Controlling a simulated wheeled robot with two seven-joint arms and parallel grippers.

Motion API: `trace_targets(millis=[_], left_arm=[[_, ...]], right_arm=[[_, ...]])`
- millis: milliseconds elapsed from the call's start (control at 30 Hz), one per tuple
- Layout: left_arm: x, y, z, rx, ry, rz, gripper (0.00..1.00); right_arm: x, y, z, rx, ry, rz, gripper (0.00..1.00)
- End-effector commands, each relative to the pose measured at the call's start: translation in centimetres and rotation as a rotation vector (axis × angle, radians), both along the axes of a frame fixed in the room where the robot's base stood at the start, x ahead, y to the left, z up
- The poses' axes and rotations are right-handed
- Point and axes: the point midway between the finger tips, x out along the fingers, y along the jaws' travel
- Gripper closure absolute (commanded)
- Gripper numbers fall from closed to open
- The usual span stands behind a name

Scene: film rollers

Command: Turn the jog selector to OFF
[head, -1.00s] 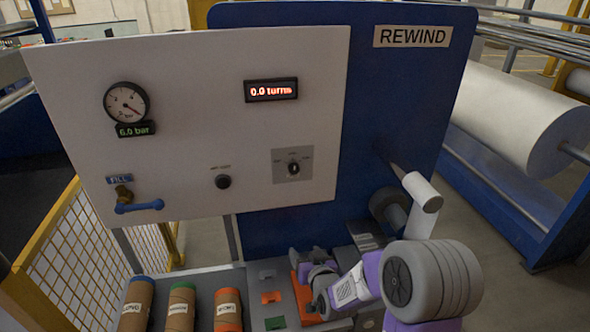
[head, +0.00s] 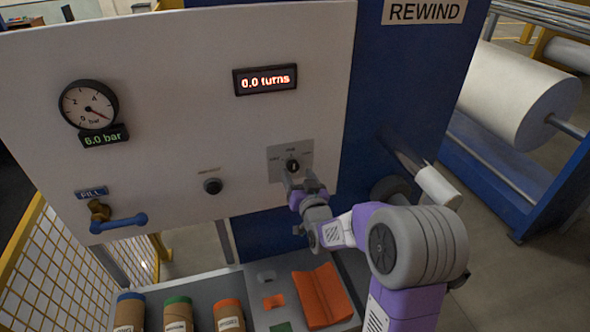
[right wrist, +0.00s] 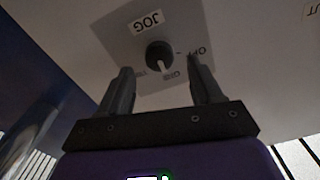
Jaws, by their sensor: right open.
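The jog selector (head: 292,166) is a small dark knob on a grey plate, low on the right part of the white panel. In the right wrist view the knob (right wrist: 159,55) has a white pointer mark aimed toward the bottom of the picture, near a small label. A label at its right seems to read OFF; the JOG plate text appears upside down. My right gripper (head: 298,182) is just below and in front of the selector. Its open fingers (right wrist: 163,85) point at the plate on either side of the knob, without visible contact. My left gripper is not in view.
A black push button (head: 212,186) and a blue-handled FILL valve (head: 118,222) are on the panel to the left. Below lies a grey bench (head: 207,285) with several labelled cores and an orange cradle (head: 321,296). A short white roll (head: 439,186) sticks out at the right.

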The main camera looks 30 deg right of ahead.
Motion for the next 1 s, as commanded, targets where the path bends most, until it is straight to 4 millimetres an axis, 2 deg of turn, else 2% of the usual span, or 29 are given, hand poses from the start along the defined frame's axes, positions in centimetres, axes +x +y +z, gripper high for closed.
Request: trace_targets(millis=[200, 533, 900, 1000], left_arm=[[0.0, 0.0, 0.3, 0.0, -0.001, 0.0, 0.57], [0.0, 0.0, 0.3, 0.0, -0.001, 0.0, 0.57], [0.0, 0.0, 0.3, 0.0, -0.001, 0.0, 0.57], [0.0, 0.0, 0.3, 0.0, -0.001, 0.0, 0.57]], right_arm=[[2.1, -0.6, 0.0, -0.001, 0.001, -0.001, 0.35], [2.5, -0.6, 0.0, 0.001, 0.001, -0.001, 0.35], [2.5, -0.6, 0.0, 0.001, 0.001, -0.001, 0.9], [2.5, -0.6, 0.0, 0.0, 0.001, -0.001, 0.91]])
